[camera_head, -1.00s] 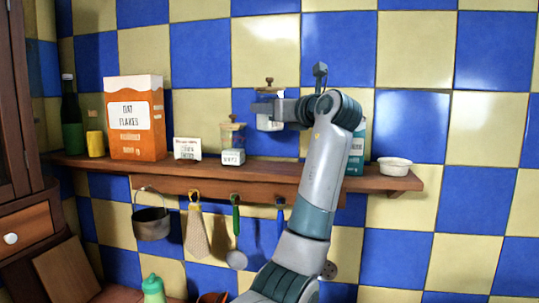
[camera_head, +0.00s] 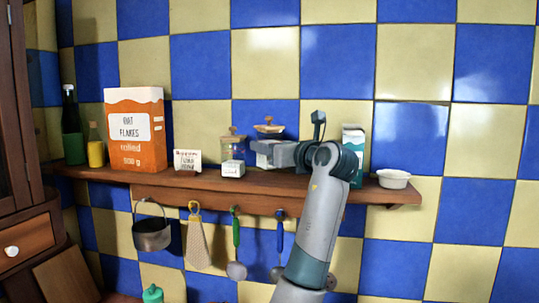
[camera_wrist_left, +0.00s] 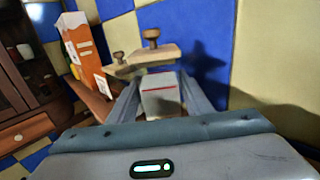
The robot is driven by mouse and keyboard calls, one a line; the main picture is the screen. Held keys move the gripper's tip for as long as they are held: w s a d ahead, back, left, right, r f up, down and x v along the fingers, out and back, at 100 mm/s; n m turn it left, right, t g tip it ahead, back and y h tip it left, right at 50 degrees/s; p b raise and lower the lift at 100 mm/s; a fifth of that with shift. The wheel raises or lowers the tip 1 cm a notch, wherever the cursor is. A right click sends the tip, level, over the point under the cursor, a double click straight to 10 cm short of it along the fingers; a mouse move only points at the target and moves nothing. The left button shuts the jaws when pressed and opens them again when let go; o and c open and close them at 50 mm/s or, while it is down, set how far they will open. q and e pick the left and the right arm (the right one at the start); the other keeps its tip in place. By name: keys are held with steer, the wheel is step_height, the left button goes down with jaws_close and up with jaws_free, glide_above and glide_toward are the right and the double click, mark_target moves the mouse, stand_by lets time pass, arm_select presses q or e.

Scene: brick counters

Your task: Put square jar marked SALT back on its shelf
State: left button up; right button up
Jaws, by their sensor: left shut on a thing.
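A jar with a flat wooden lid and knob (camera_head: 268,128) is held by my left gripper (camera_head: 268,153) at the wall shelf (camera_head: 190,182). In the left wrist view, its lid (camera_wrist_left: 150,54) stands above the fingers and its pale front (camera_wrist_left: 160,98) shows between them. I cannot read its marking. My left gripper (camera_wrist_left: 158,88) is shut on this jar. The fingers hide most of its body and its base in the head view, so I cannot tell whether it touches the shelf. My right gripper is not in view.
A smaller lidded jar with a white label (camera_head: 233,167) stands just left of the gripper. Further left are a card (camera_head: 187,160), an orange flakes box (camera_head: 136,130) and bottles (camera_head: 72,130). A teal-white carton (camera_head: 354,140) and white bowl (camera_head: 393,179) stand right. Utensils hang below.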

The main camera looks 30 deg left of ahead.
arm_select(q)
step_height(320, 180, down, 2)
steer(key=shift+f+p, duration=0.2)
steer(key=shift+p, duration=0.2)
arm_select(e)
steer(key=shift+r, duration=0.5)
arm_select(q)
steer(key=shift+f, duration=0.15)
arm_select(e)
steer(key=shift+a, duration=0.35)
arm_select(q)
steer(key=o, duration=1.3)
